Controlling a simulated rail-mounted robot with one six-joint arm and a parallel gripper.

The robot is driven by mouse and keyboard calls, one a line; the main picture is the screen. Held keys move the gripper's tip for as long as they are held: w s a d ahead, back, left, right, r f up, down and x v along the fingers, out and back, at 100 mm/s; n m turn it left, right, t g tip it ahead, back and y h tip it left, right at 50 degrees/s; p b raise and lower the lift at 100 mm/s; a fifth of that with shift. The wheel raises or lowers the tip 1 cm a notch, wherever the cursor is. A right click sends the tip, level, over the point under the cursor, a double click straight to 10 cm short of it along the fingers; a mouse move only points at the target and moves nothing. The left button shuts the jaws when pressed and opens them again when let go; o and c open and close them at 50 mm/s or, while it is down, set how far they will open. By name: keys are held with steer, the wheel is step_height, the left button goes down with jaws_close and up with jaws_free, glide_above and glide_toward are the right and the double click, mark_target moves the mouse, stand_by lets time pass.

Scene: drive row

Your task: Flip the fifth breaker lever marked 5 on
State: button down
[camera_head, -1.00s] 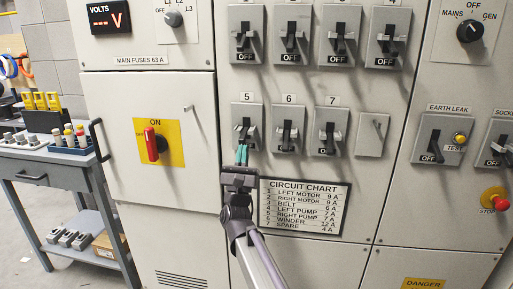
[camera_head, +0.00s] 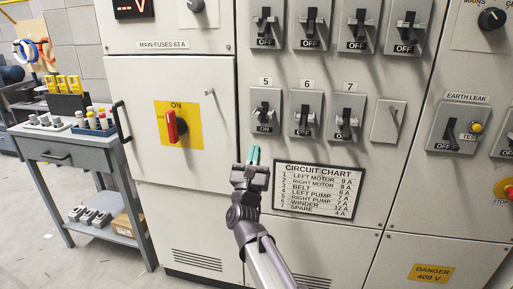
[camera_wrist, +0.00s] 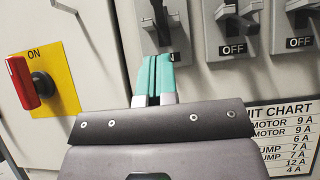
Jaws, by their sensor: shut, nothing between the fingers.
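Breaker 5 (camera_head: 265,110) is the leftmost of the lower row, under a label marked 5. In the wrist view the fingertips (camera_wrist: 158,58) lie just under the dark lever. I cannot tell whether they touch anything.
Breakers 6 (camera_head: 305,114) and 7 (camera_head: 346,117) stand to the right, both showing OFF. A circuit chart (camera_head: 318,190) is right of my gripper. A red rotary switch (camera_head: 174,126) on a yellow plate is to the left. A tool cart (camera_head: 75,150) stands at far left.

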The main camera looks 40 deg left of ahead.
steer(key=s+d+f+b, duration=0.1)
steer(key=s+d+f, duration=0.1)
steer(key=s, duration=0.3)
steer(key=shift+s+d+b, duration=0.3)
